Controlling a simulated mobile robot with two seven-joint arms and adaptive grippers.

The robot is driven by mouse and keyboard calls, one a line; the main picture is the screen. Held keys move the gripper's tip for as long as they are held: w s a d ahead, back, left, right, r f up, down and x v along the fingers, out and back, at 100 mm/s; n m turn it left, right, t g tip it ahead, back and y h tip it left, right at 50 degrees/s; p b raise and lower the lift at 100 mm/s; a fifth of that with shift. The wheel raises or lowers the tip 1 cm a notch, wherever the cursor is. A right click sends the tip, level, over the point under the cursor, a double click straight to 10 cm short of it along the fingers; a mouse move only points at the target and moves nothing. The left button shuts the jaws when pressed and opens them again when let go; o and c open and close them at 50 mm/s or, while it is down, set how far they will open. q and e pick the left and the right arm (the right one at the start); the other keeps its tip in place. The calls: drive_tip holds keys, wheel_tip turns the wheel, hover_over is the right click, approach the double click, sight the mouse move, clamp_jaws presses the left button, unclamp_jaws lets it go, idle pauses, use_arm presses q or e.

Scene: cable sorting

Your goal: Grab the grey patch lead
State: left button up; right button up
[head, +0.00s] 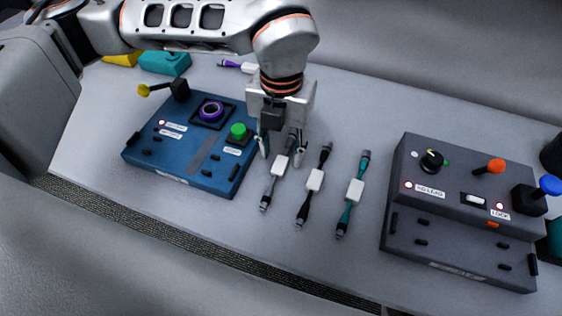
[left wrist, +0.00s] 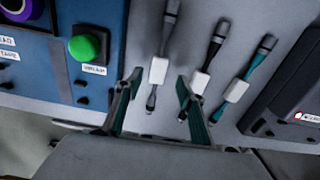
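The grey patch lead (head: 267,193) lies on the table as the leftmost of three short leads, with a white label block at its middle. My left gripper (head: 281,156) points down over its far half, with the fingers open on either side. In the left wrist view the grey patch lead (left wrist: 165,38) runs between the two open fingertips of the left gripper (left wrist: 158,80), and I see no contact. The gripper hides part of the lead's far end in the head view. My right gripper is not in view.
A black lead (head: 314,182) and a teal lead (head: 353,191) lie just right of it. A blue panel box (head: 170,165) with a green button (head: 238,130) stands close left. A dark grey panel box (head: 450,235) stands right. A purple-ended lead (head: 232,65) lies behind.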

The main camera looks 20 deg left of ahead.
sight(280, 164)
use_arm(q)
drive_tip(key=shift+a+f, duration=0.15)
drive_tip(key=shift+f, duration=1.7)
clamp_jaws()
drive_tip(key=shift+r, duration=0.15)
